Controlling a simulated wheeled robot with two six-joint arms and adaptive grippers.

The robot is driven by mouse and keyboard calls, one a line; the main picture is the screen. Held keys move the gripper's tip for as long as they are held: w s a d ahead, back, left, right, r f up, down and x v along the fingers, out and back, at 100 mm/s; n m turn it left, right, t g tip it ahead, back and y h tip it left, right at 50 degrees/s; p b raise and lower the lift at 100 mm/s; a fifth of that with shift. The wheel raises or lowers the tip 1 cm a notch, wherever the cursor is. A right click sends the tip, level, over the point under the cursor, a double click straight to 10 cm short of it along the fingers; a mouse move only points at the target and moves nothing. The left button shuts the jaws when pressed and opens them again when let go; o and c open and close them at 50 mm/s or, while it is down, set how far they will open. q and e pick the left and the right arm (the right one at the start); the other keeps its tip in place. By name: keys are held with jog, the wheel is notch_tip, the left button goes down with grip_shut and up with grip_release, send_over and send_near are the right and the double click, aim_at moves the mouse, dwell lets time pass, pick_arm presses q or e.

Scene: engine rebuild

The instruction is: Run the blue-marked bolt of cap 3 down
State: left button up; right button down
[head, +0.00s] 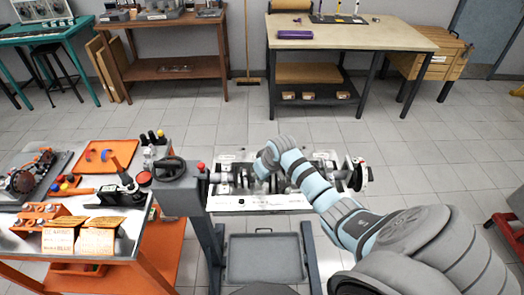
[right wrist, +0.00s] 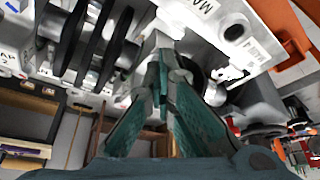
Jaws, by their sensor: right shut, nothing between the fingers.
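The engine block (head: 230,203) lies on the stand in the middle of the head view, with a crankshaft and bearing caps along it. My right gripper (head: 266,166) is over the block's left half, seen small and partly hidden by its own wrist. In the right wrist view its two teal fingers (right wrist: 165,80) are shut and empty, close to the metal parts of the block. Dark crankshaft webs (right wrist: 85,45) show to the left of the fingers. I cannot make out the blue-marked bolt or which cap is cap 3. My left gripper is not in view.
A steel-topped bench (head: 100,245) with tools, orange trays and cards stands at the left. A dark handwheel (head: 170,168) is at the stand's left end. A grey tray (head: 264,258) lies below the block. Open tiled floor lies behind it.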

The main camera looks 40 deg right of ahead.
jog(key=m, duration=0.2)
jog(key=m+h, duration=0.2)
jog(key=m, duration=0.1)
jog(key=shift+a+f+m+g, duration=0.2)
jog(key=shift+a+m+g, duration=0.1)
jog(key=m, duration=0.2)
jog(key=m+g+h, duration=0.1)
jog(key=m, duration=0.2)
jog(key=shift+w+a+m+g+h, duration=0.1)
jog(key=shift+w+m+g+h, duration=0.2)
jog(key=shift+m+h, duration=0.1)
jog(key=c, duration=2.4)
grip_release()
jog(key=c, duration=1.8)
grip_release()
jog(key=shift+c, duration=0.2)
jog(key=shift+w+d, duration=0.15)
jog(key=shift+d, duration=0.05)
jog(key=v, duration=1.2)
